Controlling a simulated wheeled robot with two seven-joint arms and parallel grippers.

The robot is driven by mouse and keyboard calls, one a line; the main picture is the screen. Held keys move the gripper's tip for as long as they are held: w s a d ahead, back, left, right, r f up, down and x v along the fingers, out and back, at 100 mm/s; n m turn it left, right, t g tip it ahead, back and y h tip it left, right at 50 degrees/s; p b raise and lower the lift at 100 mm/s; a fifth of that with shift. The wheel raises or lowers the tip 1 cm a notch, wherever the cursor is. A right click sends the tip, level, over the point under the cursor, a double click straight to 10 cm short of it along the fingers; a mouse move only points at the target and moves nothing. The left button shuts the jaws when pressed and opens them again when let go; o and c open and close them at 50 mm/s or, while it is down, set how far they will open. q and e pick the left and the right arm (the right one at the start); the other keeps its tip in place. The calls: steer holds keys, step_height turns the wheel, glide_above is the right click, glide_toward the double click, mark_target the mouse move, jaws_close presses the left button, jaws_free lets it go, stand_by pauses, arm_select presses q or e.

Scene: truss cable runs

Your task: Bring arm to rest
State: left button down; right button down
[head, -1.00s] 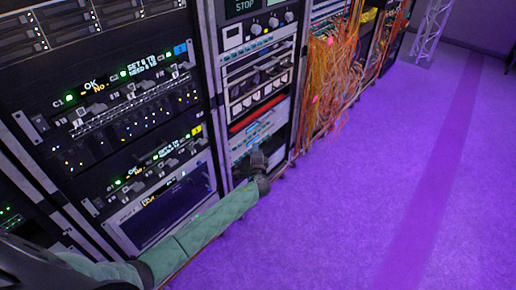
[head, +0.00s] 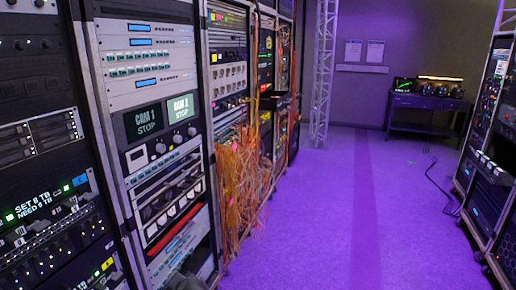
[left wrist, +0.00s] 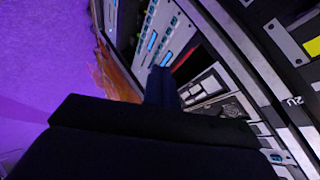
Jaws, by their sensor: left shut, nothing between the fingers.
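My left gripper (left wrist: 162,86) shows in the left wrist view as dark, narrow fingers pressed together with nothing between them. It is close in front of an equipment rack (left wrist: 238,58), whose panels and frame fill the right of that view. In the head view the left arm is not clearly seen; a small dark shape at the bottom edge may be part of it. My right gripper is in neither view.
Racks line the left, with a two-screen panel (head: 162,115) and a bundle of orange cables (head: 240,180). A truss (head: 324,70) and a table (head: 428,102) stand at the back. Another rack (head: 490,170) is at the right.

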arm_select(q)
steer(key=s+d+f+n+g+h, duration=0.15)
steer(key=s+d+h, duration=0.3)
steer(key=s, duration=1.05)
steer(key=s+d+g+h, duration=0.3)
steer(key=s+d, duration=0.3)
steer(key=s, duration=0.9)
steer(key=s+d+f+g, duration=0.1)
steer(key=s+f, duration=0.5)
steer(key=s, duration=0.6)
steer(key=shift+n+g, duration=0.45)
steer(key=shift+g, duration=0.4)
steer(key=shift+s+f+h, duration=0.1)
steer(key=shift+h, duration=0.15)
